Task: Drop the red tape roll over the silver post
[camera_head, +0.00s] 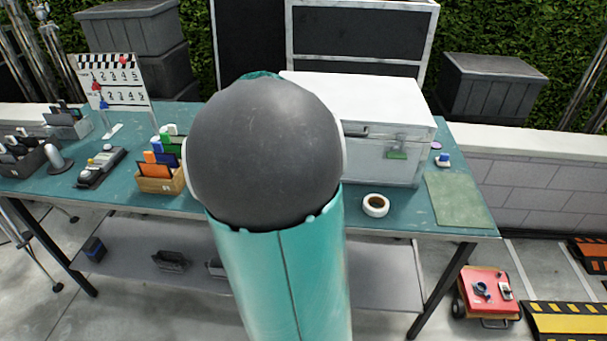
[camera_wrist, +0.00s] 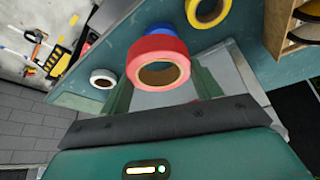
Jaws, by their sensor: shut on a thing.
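The red tape roll (camera_wrist: 157,47) is in my gripper (camera_wrist: 162,78) in the wrist view, between the two greenish fingers, with its brown core opening facing the camera. The gripper is shut on it. In the head view my own arm hides the gripper and the red roll. A short silver-grey upright stub (camera_head: 54,153) on a dark round base stands at the left of the teal table, and it looks like the silver post. The post is not seen in the wrist view.
A blue roll (camera_wrist: 164,28) shows behind the red one, with a yellow roll (camera_wrist: 206,10) beside it. A white roll (camera_head: 376,205) lies near the front edge of the teal table (camera_head: 400,222). A white case (camera_head: 390,110) and an orange-tan box (camera_head: 160,181) of folders stand there.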

